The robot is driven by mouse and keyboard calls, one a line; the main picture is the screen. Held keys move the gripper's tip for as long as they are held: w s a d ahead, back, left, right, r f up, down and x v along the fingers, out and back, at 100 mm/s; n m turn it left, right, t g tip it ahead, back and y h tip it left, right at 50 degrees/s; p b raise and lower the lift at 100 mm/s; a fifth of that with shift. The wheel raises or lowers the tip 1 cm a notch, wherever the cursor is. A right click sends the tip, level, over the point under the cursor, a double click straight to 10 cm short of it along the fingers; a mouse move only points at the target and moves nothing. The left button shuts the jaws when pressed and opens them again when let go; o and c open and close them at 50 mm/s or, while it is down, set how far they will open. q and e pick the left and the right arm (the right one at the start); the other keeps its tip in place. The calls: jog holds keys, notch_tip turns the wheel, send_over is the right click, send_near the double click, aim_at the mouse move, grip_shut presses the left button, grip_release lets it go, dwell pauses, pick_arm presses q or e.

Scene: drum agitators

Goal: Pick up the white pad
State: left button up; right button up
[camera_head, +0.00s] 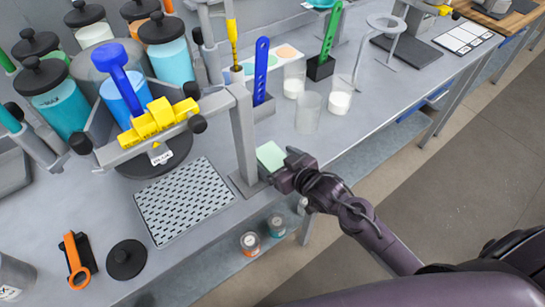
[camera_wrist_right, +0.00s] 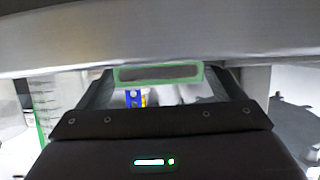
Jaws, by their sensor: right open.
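A small pale pad with a greenish tint (camera_head: 271,156) is on the bench beside the foot of the grey upright post. My right gripper (camera_head: 281,169) is right at the pad's near side, its fingers partly hidden by the hand. In the right wrist view, a flat grey piece with a green edge (camera_wrist_right: 158,73), apparently the pad, shows between the fingertips of my right gripper (camera_wrist_right: 160,82). The jaws are open; whether a finger touches the pad I cannot tell. My left gripper is not in view.
The post (camera_head: 243,135) stands close to the pad, carrying a yellow clamp (camera_head: 158,122). Left of it lies a perforated grey mat (camera_head: 187,200). Clear beakers (camera_head: 308,113) stand behind. Small jars (camera_head: 250,241) sit on a lower shelf below the bench's front edge.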

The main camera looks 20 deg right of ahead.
jog(key=c, duration=1.2)
jog(key=shift+r, duration=0.1)
notch_tip(320, 180, up, 12)
notch_tip(320, 180, up, 8)
jog(key=p, duration=0.1)
send_over(277, 162)
notch_tip(277, 162, up, 14)
jog(key=p, duration=1.4)
jog(key=d+f+m+h+b, duration=0.1)
jog(key=f+b, duration=0.1)
jog(key=b, duration=0.3)
jog(key=w+d+f+m+h+b, duration=0.1)
jog(key=f+h+b, duration=0.1)
jog(key=b, duration=0.3)
jog(key=w+d+f+m+h+b, duration=0.1)
jog(key=f+m+b, duration=0.1)
jog(key=b, duration=0.3)
jog(key=shift+d+f+t+h, duration=0.3)
jog(key=shift+d+f+t, duration=0.05)
jog(key=shift+f+t, duration=0.05)
